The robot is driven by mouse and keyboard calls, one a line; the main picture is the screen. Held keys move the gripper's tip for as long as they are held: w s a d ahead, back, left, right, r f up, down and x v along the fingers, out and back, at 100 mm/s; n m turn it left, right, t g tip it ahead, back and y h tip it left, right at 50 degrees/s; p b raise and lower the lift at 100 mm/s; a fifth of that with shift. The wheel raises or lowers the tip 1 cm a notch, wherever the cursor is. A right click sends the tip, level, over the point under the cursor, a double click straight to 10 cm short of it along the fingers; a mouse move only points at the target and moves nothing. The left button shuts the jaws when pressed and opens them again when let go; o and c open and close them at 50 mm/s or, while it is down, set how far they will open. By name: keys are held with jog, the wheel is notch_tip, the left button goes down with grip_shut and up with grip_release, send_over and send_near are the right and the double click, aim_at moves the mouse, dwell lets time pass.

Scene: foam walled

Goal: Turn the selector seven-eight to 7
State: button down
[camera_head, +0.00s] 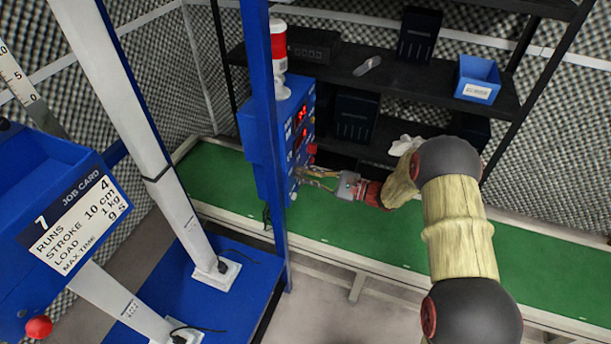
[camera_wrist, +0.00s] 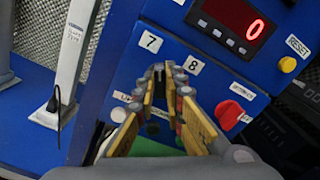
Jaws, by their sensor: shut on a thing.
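The selector (camera_wrist: 158,69) is a small dark knob on the blue control panel (camera_wrist: 120,75), below and between the labels 7 (camera_wrist: 150,42) and 8 (camera_wrist: 193,65) in the wrist view. My gripper (camera_wrist: 159,78) is shut on it, with a fingertip on either side. The fingers hide most of the knob, so I cannot tell which number it points to. In the head view my gripper (camera_head: 318,179) reaches from the right to the face of the blue control box (camera_head: 266,150); the selector is too small to make out there.
A red display (camera_wrist: 238,20) reads 0 above the selector. A yellow button (camera_wrist: 287,64) marked RESET and a red knob (camera_wrist: 229,115) sit to the right. A blue post (camera_head: 265,120) stands before the box. Black shelves (camera_head: 400,90) stand behind a green surface (camera_head: 450,230).

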jog(key=shift+f, duration=0.1)
jog(key=c, duration=1.9)
grip_release()
jog(key=v, duration=1.2)
